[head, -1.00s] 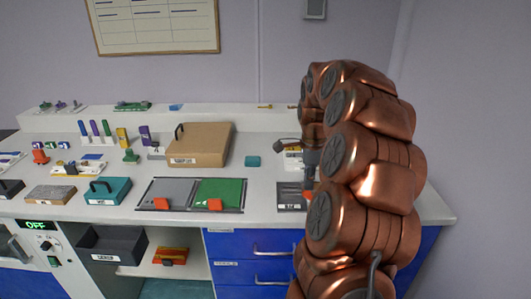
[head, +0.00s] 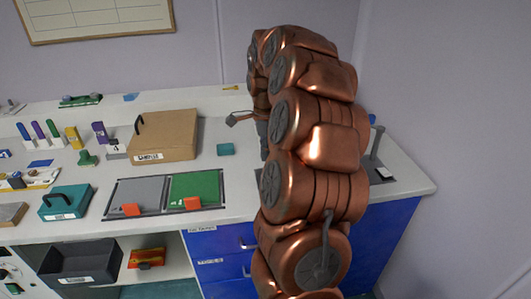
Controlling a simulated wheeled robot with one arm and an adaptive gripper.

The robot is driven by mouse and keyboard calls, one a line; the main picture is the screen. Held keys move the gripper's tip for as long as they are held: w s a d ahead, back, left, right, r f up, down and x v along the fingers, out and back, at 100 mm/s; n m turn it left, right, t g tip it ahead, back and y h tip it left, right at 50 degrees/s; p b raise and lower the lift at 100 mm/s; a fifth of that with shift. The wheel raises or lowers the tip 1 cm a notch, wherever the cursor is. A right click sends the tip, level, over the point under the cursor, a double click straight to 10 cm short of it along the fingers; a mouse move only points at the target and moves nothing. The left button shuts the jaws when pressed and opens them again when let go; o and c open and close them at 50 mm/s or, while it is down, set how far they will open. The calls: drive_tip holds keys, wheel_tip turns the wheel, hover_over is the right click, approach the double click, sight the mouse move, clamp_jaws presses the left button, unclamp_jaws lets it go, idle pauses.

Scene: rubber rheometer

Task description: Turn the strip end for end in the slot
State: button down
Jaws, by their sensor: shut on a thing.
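My copper arm stands in front of the right end of the bench in the head view. Only a dark sliver of my gripper (head: 263,138) shows at the arm's left edge. Its fingertips and whatever they hold are hidden behind the arm. I cannot make out the strip or its slot; the bench area behind the arm is covered. Two orange pieces lie at the front edges of the grey panel (head: 140,190) and the green panel (head: 195,183); I cannot tell whether either relates to the strip.
A teal handled block (head: 66,200) is at left. Right of my arm, a dark plate (head: 378,172) carries an upright post. A black bin (head: 82,258) sits below the bench top.

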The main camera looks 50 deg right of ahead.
drive_tip(key=shift+f, duration=0.2)
drive_tip(key=shift+f+b, duration=1.8)
drive_tip(key=shift+f, duration=0.75)
drive_tip(key=shift+f+b, duration=0.3)
drive_tip(key=shift+f, duration=0.15)
drive_tip(key=c, duration=1.2)
unclamp_jaws()
drive_tip(key=shift+r, duration=0.15)
wheel_tip(320, 180, up, 12)
drive_tip(key=shift+f, duration=0.1)
drive_tip(key=shift+a, duration=0.15)
